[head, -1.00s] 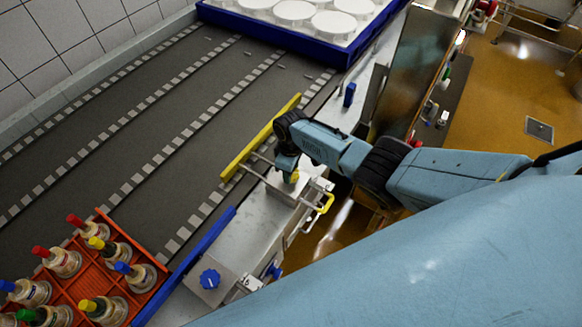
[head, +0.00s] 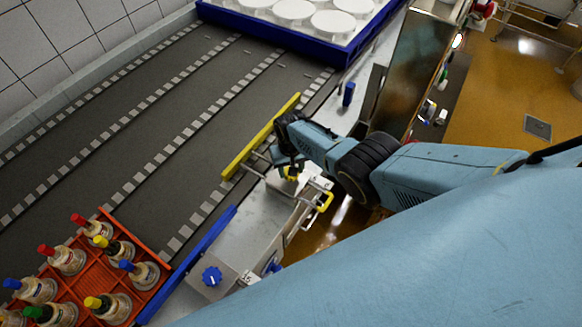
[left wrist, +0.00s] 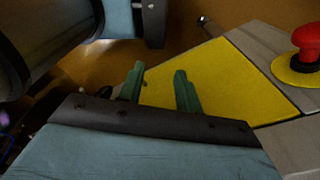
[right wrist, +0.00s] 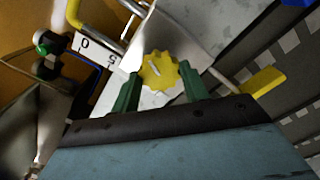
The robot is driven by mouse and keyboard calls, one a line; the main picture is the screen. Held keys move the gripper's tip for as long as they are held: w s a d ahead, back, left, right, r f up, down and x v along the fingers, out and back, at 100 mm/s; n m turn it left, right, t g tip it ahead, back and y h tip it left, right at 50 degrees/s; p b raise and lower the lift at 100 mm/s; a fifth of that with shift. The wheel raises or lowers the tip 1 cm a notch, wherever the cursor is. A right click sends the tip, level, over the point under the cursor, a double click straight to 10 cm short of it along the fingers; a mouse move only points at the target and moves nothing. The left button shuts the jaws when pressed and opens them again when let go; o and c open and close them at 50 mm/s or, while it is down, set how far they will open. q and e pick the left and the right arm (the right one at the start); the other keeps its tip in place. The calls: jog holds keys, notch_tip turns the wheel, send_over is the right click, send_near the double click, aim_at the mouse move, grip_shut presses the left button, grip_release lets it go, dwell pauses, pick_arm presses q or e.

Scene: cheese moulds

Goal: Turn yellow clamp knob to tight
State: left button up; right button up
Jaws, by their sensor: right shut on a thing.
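The yellow clamp knob (right wrist: 160,71), a lobed disc with a pale line on its face, sits between the green fingers of my right gripper (right wrist: 160,88) in the right wrist view. That gripper is shut on it. In the head view only a little of the knob (head: 291,176) shows under my right gripper (head: 287,167), on the metal rail beside the conveyor. My left gripper (left wrist: 160,83) shows only in the left wrist view, with its fingers apart and nothing between them. Whether the pale line points to tight I cannot tell.
A yellow guide bar (head: 260,137) lies along the conveyor's edge (head: 170,130). A yellow handle (head: 324,203) stands beside the knob. A blue knob (head: 212,276) is nearer on the rail. An orange crate (head: 150,308) holds several bottles. A red button (left wrist: 308,38) shows near my left gripper.

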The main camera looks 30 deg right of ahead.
jog(key=shift+m, duration=0.9)
jog(key=o, duration=1)
jog(key=shift+r, duration=0.1)
notch_tip(320, 180, up, 6)
jog(key=p, duration=0.4)
jog(key=shift+r, duration=3.65)
